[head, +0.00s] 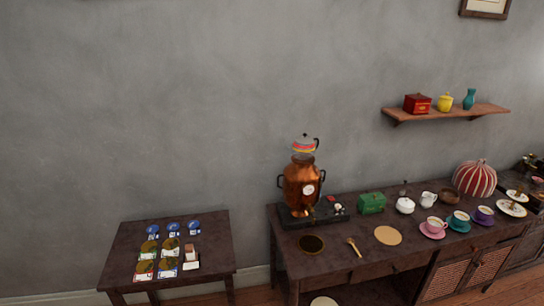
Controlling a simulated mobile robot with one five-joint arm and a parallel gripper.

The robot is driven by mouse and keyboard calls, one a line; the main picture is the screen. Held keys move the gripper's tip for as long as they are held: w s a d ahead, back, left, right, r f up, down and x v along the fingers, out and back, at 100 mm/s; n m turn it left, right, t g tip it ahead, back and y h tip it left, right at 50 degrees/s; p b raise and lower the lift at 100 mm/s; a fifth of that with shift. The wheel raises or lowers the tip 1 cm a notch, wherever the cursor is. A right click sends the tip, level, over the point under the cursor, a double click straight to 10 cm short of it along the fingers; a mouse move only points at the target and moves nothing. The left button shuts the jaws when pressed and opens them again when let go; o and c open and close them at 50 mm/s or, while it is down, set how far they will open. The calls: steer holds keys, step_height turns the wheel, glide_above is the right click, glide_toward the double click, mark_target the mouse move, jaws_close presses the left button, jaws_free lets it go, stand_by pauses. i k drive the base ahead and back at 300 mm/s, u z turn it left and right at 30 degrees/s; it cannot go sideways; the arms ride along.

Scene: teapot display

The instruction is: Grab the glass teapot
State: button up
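No clearly transparent glass teapot can be made out at this size. A small pot with a pale lid, a striped coloured band and a dark handle (304,144) sits on top of a copper samovar (301,187). A small white lidded pot (405,205) stands on the dark sideboard (330,262), with a small dark shape just behind it that is too small to tell. A white jug (429,199) is to its right. My gripper is not in view.
A green box (371,203), several cups on saucers, a striped cozy (475,178) and a round mat (388,235) crowd the sideboard. A low table (122,238) with tins and cards stands left. A wall shelf (446,114) holds a red box, yellow pot and teal vase.

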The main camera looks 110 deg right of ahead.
mark_target(301, 152)
steer(key=z, duration=0.05)
steer(key=i, duration=0.45)
steer(key=z, duration=3.3)
steer(key=i, duration=0.9)
steer(key=z, duration=0.05)
